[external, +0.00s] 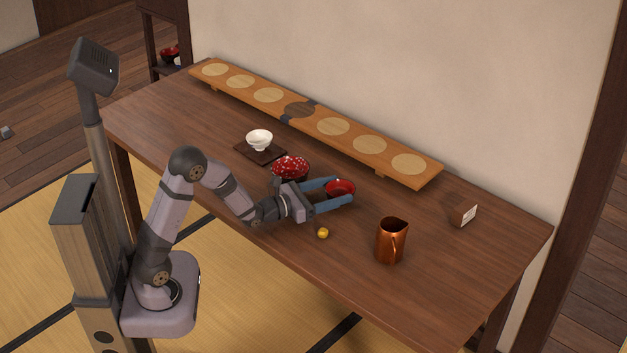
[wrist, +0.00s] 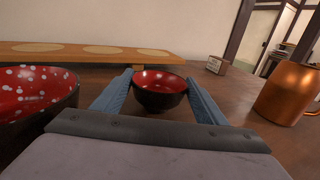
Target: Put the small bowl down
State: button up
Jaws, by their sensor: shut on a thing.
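The small bowl (external: 340,186), red inside and black outside, is upright between the two blue fingers of my gripper (external: 344,192). In the wrist view the small bowl (wrist: 160,83) sits between the fingertips, and my gripper (wrist: 160,96) is shut on its sides. It is over the middle of the table; I cannot tell whether its foot touches the wood. A larger red bowl with white dots (external: 290,167) stands just left of my gripper; this dotted bowl also shows at the left of the wrist view (wrist: 36,90).
A copper pitcher (external: 390,243) and a small yellow object (external: 323,233) stand on the table (external: 450,270). A white bowl (external: 259,139) is on a dark square tray (external: 273,157). A long board with round pads (external: 380,159) runs along the back. A small box (external: 463,214) is at right.

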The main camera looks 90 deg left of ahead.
jog(key=shift+f, duration=0.1)
jog(key=o, duration=1.1)
jog(key=shift+s+r, duration=0.1)
jog(key=shift+r, duration=0.15)
jog(key=v, duration=0.6)
jog(key=shift+s+d+f+b, duration=0.1)
jog(key=shift+f+b, duration=0.05)
jog(key=shift+b, duration=0.15)
jog(key=shift+s+f+b, duration=0.1)
jog(key=shift+s+b, duration=0.1)
jog(key=shift+b, duration=0.5)
jog(key=b+v, duration=0.2)
jog(key=b, duration=0.2)
jog(key=shift+s+d+f, duration=0.1)
jog(key=shift+s+d, duration=0.1)
jog(key=s+b, duration=0.1)
jog(key=b, duration=0.3)
jog(key=shift+d, duration=0.3)
jog(key=s+b, duration=0.1)
jog(key=b, duration=0.2)
jog(key=shift+s+d+r, duration=0.2)
jog(key=shift+s+r, duration=0.05)
